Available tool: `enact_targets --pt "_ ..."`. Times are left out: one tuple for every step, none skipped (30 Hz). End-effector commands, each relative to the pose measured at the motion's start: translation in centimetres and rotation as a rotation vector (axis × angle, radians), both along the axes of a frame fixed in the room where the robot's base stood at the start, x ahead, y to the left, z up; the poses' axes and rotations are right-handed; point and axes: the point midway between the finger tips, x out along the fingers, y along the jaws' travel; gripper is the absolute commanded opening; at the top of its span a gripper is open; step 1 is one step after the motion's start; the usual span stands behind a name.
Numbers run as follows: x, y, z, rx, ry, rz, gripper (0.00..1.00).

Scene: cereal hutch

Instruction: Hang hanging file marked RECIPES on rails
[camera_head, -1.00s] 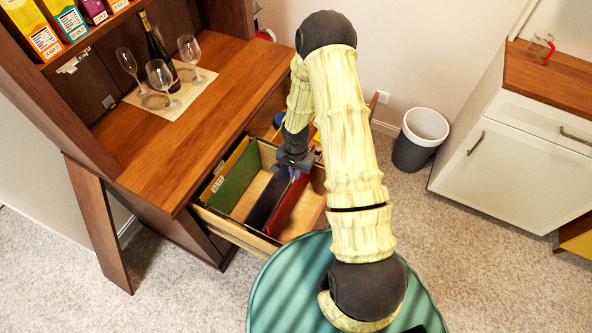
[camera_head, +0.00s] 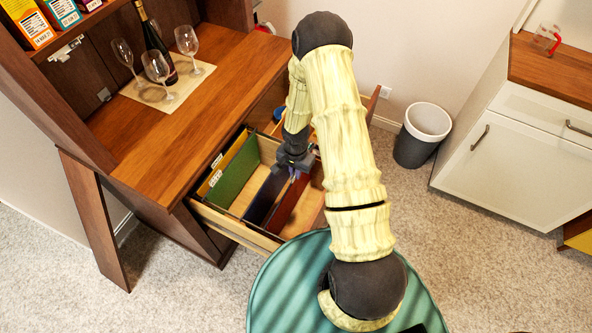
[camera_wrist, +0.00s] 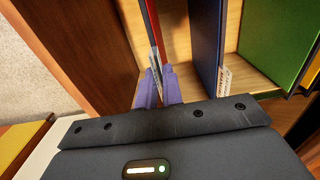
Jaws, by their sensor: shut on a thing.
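My gripper (camera_head: 296,163) is over the open drawer (camera_head: 233,229), shut on the top edge of a red hanging file (camera_head: 289,207). In the wrist view the purple fingertips (camera_wrist: 158,88) pinch the red file (camera_wrist: 155,22) at its pale label tab (camera_wrist: 156,62). The tab's writing is too small to read, so I cannot tell whether it says RECIPES. The file is roughly upright inside the drawer, beside a dark blue file (camera_head: 265,196). I cannot tell whether its hooks rest on the rails; the arm hides part of it.
A green file (camera_head: 238,172) and a yellow one (camera_head: 218,178) hang to the left, with a gap before the blue file. Wine glasses (camera_head: 157,66) and a bottle (camera_head: 155,45) stand on the hutch counter. A bin (camera_head: 422,135) stands right of the arm.

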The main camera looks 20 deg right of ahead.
Motion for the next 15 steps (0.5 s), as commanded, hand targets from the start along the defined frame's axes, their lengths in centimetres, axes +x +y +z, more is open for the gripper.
enact_targets --pt "0.0 0.0 -0.4 0.000 0.000 0.000 0.00" --pt "0.0 0.0 -0.5 0.000 0.000 0.000 0.00" --pt "0.0 0.0 -0.7 0.000 0.000 0.000 0.00" --pt "0.0 0.0 -0.8 0.000 0.000 0.000 0.00" --pt "0.0 0.0 -0.9 0.000 0.000 0.000 0.00" --pt "0.0 0.0 -1.1 0.000 0.000 0.000 0.00" --pt "0.0 0.0 -1.2 0.000 0.000 0.000 0.00" --pt "0.0 0.0 -1.3 0.000 0.000 0.000 0.00" --pt "0.0 0.0 -1.5 0.000 0.000 0.000 0.00" --pt "0.0 0.0 -1.6 0.000 0.000 0.000 0.00" --pt "0.0 0.0 -1.7 0.001 -0.001 0.000 0.00" --pt "0.0 0.0 -1.9 0.001 -0.001 0.000 0.00" --pt "0.0 0.0 -2.0 0.001 -0.001 0.000 0.00" --pt "0.0 0.0 -2.1 0.001 -0.001 0.000 0.00" --pt "0.0 0.0 -2.3 0.001 -0.001 0.000 0.00"
